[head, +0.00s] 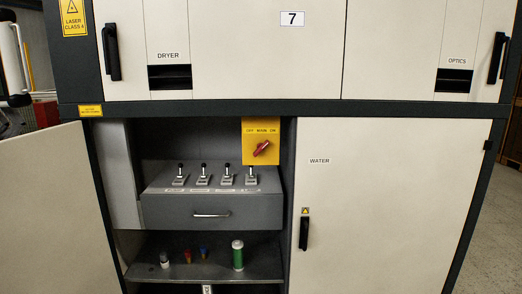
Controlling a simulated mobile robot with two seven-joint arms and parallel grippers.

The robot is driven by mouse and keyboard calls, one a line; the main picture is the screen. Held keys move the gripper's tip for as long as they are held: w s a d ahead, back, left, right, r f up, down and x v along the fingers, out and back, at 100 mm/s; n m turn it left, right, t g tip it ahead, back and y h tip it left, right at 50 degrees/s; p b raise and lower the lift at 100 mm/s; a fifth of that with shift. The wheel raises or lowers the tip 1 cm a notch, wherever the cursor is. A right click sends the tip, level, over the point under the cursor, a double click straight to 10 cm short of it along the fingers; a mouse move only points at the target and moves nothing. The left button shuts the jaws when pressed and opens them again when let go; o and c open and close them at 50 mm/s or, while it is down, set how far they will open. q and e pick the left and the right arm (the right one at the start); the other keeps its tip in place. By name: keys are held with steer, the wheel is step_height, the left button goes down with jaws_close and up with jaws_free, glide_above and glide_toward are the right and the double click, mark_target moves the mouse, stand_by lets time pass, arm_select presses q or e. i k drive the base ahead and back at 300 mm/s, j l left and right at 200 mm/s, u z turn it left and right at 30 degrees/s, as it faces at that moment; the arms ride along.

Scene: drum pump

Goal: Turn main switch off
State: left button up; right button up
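The main switch (261,148) is a red rotary knob on a yellow plate (261,128) lettered "OFF MAIN ON". The plate hangs at the top right of the open compartment in the cabinet's lower half. The knob is tilted, with its upper end toward the right, the ON side; which end is its pointer is too small to tell. Nothing covers the switch. Neither of my grippers shows in the head view.
Several toggle levers (203,176) stand on a grey drawer unit (255,213) below the switch. A shelf (215,269) holds a green bottle (238,255) and small items. The left door (40,205) stands open; the WATER door (385,210) is shut.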

mark_target(261, 146)
steer(key=i+l+u, duration=0.1)
steer(key=i+l, duration=1)
steer(key=l, duration=0.1)
